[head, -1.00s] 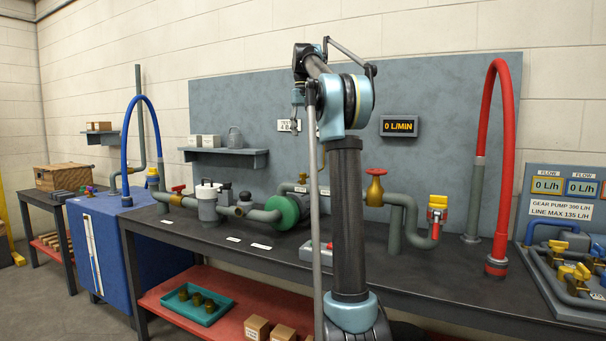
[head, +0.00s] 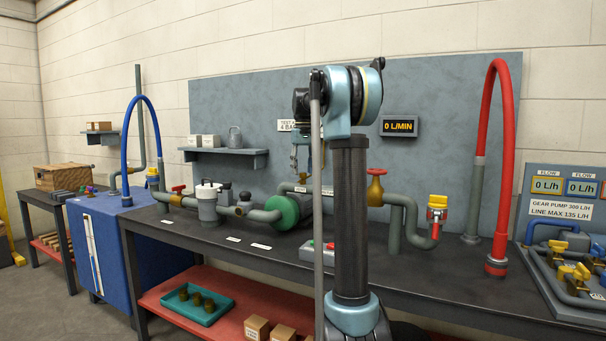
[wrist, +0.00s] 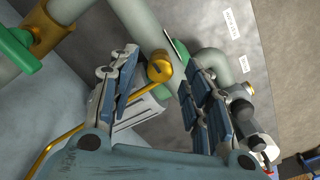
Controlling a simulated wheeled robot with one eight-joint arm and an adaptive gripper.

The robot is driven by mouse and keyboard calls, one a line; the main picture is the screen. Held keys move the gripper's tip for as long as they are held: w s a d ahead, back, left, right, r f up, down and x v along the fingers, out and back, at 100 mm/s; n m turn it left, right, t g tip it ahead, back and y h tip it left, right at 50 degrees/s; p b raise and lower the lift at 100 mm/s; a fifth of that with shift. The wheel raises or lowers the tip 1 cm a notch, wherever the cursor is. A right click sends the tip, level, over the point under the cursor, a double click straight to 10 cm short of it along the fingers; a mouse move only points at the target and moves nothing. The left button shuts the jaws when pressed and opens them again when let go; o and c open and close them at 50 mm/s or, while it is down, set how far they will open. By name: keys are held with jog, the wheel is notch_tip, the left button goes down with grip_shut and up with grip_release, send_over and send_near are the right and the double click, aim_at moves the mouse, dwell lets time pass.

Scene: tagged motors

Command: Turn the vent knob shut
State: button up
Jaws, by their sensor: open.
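A small brass knob (wrist: 159,67), which looks like the vent knob, sits by a grey-green pipe (wrist: 150,30) in the wrist view. A thin brass arm runs from it toward the lower left. My gripper (wrist: 160,62) is open, with one finger on each side of the knob in the picture. I cannot tell whether either finger touches it. In the head view my gripper (head: 303,163) points down above the pipework behind the green pump (head: 284,212), partly hidden by my arm. A small brass part (head: 301,177) shows just below it.
A green-handled brass valve (wrist: 15,50) lies at the wrist view's upper left. A red-handled valve (head: 376,180) and a yellow-handled one (head: 437,203) stand right of my arm. A button box (head: 318,250) is at the bench front. The flow display (head: 399,126) reads 0 L/MIN.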

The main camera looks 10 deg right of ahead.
jog(key=shift+f, duration=0.6)
grip_shut()
jog(key=shift+m, duration=0.3)
jog(key=m, duration=0.3)
jog(key=shift+m, duration=0.3)
jog(key=m, duration=1.3)
jog(key=shift+m, duration=0.3)
